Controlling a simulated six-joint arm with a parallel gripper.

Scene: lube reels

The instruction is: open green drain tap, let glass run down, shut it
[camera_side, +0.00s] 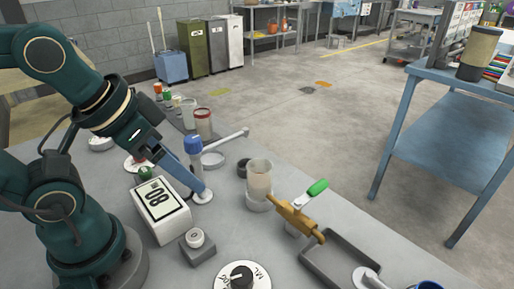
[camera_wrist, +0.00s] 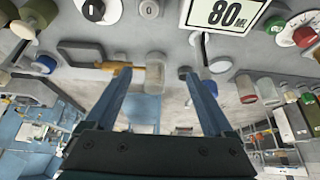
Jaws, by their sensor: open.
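The tap's green handle (camera_side: 317,188) slants up and right above its brass body (camera_side: 298,217) in the side view. The brass body also shows in the wrist view (camera_wrist: 123,66), partly behind a finger; the green handle is not distinguishable there. The glass (camera_side: 259,182) stands upright beside the tap with a pale beige content, and it appears in the wrist view (camera_wrist: 155,65). My gripper (camera_side: 187,174) is left of the glass, apart from the tap. Its blue fingers are spread and empty in the wrist view (camera_wrist: 153,74).
A blue-capped post (camera_side: 193,146) with a rod stands close to my gripper. A white "80" sign block (camera_side: 160,207), a button box (camera_side: 196,246) and a dial (camera_side: 242,277) stand nearby. Jars (camera_side: 203,122) line the back.

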